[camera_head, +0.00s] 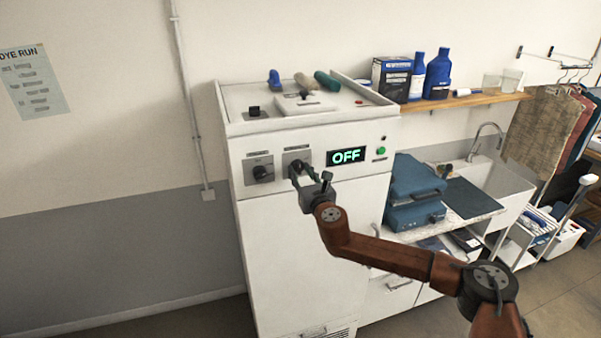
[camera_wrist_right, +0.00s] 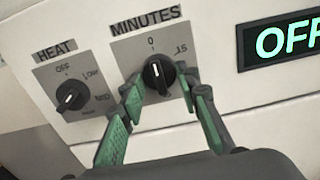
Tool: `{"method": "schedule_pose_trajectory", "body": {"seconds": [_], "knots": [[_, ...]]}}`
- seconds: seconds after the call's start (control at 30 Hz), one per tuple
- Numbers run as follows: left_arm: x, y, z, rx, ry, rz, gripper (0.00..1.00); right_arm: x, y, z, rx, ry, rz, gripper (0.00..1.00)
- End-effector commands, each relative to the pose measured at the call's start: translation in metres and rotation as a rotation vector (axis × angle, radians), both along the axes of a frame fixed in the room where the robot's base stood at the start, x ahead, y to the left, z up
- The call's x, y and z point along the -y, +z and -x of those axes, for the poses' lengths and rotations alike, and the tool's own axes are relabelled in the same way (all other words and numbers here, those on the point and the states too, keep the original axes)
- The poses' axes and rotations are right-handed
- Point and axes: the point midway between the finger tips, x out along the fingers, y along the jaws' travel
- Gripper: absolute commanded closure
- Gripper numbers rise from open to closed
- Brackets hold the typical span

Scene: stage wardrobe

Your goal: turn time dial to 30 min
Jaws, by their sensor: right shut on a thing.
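The time dial (camera_wrist_right: 158,74) is a black knob on a grey plate labelled MINUTES, with marks 0 and 15 showing in the right wrist view. Its white pointer line is near the 0 mark. The fingers of my right gripper (camera_wrist_right: 160,92) are on both sides of the knob, shut on it. In the head view my right gripper (camera_head: 311,181) reaches the front panel of the white machine (camera_head: 290,240) and partly hides the dial. The rest of the dial's scale is hidden by the fingers. My left gripper is not in view.
The heat knob (camera_wrist_right: 71,95) sits just left of the time dial. A display (camera_head: 346,156) right of the dial reads OFF, with a green button (camera_head: 381,151) beyond it. A shelf (camera_head: 470,100) with bottles is at the right.

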Motion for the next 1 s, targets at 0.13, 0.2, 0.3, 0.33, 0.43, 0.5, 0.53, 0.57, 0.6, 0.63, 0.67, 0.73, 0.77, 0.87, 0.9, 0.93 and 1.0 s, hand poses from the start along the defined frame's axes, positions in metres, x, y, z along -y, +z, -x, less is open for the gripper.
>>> {"method": "schedule_pose_trajectory", "body": {"seconds": [0.13, 0.2, 0.3, 0.33, 0.43, 0.5, 0.53, 0.57, 0.6, 0.63, 0.67, 0.73, 0.77, 0.87, 0.9, 0.93, 1.0], "knots": [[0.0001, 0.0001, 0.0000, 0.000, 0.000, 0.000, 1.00, 0.0004, -0.0010, -0.0002, -0.008, -0.001, -0.021, 0.94], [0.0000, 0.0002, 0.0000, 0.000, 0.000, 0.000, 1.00, 0.0004, -0.0011, -0.0002, -0.015, -0.001, -0.043, 0.94], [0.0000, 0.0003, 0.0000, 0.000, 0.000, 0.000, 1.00, 0.0002, -0.0012, -0.0002, -0.030, -0.001, -0.090, 0.94], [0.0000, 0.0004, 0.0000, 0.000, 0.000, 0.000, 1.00, 0.0003, -0.0010, -0.0002, -0.036, -0.002, -0.107, 0.94], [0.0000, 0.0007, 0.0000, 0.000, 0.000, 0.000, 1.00, -0.0002, -0.0012, 0.0000, -0.058, -0.001, -0.177, 0.94], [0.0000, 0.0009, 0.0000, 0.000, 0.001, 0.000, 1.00, -0.0007, -0.0017, 0.0001, -0.078, -0.001, -0.233, 0.94], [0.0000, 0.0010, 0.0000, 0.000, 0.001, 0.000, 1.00, -0.0008, -0.0017, 0.0002, -0.086, -0.001, -0.258, 0.94], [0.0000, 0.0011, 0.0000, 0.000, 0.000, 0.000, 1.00, -0.0007, -0.0012, 0.0001, -0.094, -0.001, -0.286, 0.94], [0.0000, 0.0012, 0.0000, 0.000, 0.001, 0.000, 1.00, -0.0007, -0.0018, 0.0001, -0.106, -0.002, -0.321, 0.94], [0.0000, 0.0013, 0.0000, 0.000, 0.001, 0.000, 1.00, -0.0010, -0.0014, 0.0002, -0.116, -0.001, -0.349, 0.94], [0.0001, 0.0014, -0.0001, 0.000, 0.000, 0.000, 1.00, -0.0015, -0.0014, 0.0004, -0.124, -0.001, -0.375, 0.94], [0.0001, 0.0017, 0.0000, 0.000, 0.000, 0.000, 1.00, -0.0013, -0.0015, 0.0003, -0.145, -0.002, -0.439, 0.94], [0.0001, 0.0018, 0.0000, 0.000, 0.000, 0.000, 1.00, -0.0013, -0.0008, 0.0003, -0.153, -0.002, -0.467, 0.94], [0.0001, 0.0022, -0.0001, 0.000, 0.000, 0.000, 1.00, -0.0019, -0.0011, 0.0005, -0.183, -0.001, -0.558, 0.94], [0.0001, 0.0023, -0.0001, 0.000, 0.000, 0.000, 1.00, -0.0017, -0.0004, 0.0005, -0.194, -0.002, -0.594, 0.94], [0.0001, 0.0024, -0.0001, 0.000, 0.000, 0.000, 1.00, -0.0018, -0.0010, 0.0005, -0.204, -0.002, -0.620, 0.94], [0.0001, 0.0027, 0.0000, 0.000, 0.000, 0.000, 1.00, -0.0024, -0.0006, 0.0007, -0.224, -0.001, -0.684, 0.94]]}}
